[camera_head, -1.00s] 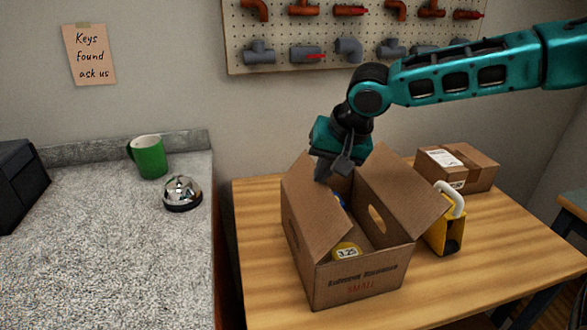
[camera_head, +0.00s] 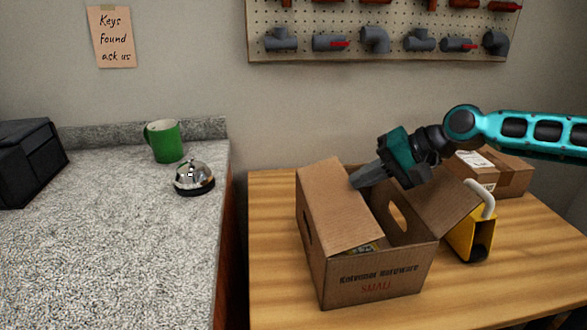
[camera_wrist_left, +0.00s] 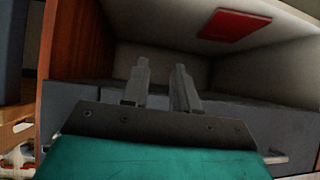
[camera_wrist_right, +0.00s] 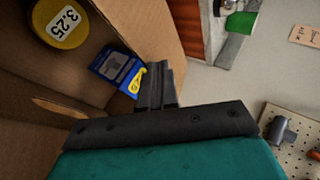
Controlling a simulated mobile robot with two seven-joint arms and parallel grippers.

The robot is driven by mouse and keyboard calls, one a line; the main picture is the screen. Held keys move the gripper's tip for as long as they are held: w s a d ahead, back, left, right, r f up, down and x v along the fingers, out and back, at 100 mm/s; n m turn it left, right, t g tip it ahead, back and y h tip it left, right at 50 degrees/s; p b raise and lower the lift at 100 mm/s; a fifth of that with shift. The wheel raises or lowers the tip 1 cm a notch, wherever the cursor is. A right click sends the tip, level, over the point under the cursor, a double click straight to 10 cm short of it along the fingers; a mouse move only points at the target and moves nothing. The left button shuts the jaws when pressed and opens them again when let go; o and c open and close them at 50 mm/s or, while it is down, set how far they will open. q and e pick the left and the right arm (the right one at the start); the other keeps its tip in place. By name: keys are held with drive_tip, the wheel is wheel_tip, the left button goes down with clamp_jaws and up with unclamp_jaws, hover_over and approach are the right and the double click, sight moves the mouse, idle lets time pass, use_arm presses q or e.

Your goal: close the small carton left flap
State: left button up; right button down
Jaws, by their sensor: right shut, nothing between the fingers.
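In the right wrist view the shut fingers (camera_wrist_right: 160,76) are over the carton, with a yellow round item (camera_wrist_right: 62,22) and a blue packet (camera_wrist_right: 115,66) inside. My left gripper (camera_wrist_left: 160,75) is open and empty, away from the carton.
A yellow item with a grey handle (camera_head: 472,232) stands close to the carton's right side. A closed box (camera_head: 508,180) is behind it. A counter at left holds a bell (camera_head: 194,180) and green mug (camera_head: 163,141). The table's front right is free.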

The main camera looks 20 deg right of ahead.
use_arm(q)
drive_tip(key=d+b, duration=0.1)
drive_tip(key=w+d+b, duration=0.1)
drive_tip(key=b, duration=0.1)
drive_tip(key=shift+w+d+f+h, duration=0.2)
drive_tip(key=shift+d+f+h, duration=0.05)
drive_tip(key=shift+f+h, duration=0.15)
drive_tip(key=shift+w+r+b, duration=0.15)
drive_tip(key=shift+r+b, duration=0.1)
drive_tip(key=shift+b, duration=0.05)
drive_tip(key=shift+f, duration=0.1)
